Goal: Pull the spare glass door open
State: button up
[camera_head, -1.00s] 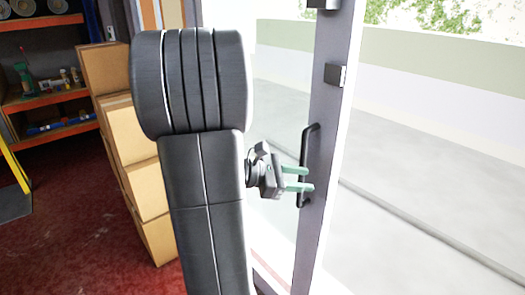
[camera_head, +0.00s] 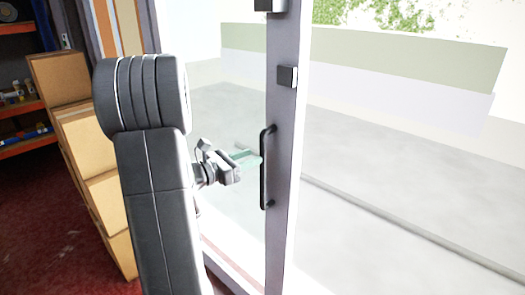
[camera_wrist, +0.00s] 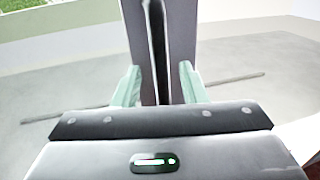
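The glass door has a grey frame post (camera_head: 283,120) with clear glass left of it in the head view. A dark vertical bar handle (camera_head: 264,170) is mounted on the post. My gripper (camera_head: 252,160) is at the handle's left side, at about its mid-height. In the wrist view, my gripper's two green fingers (camera_wrist: 160,86) are spread apart, with the dark handle (camera_wrist: 157,45) running between them in the picture. Gaps show on both sides, so it is not clamped. I cannot tell how deep the handle lies between the fingers, or whether the door is ajar.
Stacked cardboard boxes (camera_head: 92,150) stand left of my arm on the red floor. An orange-edged shelf (camera_head: 25,142) is at the far left. Pale open ground lies beyond the glass.

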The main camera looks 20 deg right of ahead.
aim_at(263, 153)
jog(key=shift+w+d+p, duration=0.25)
jog(key=shift+d, duration=1.1)
jog(key=shift+w+d+p, duration=0.2)
jog(key=shift+w+d, duration=0.05)
jog(key=shift+d, duration=1.05)
grip_shut()
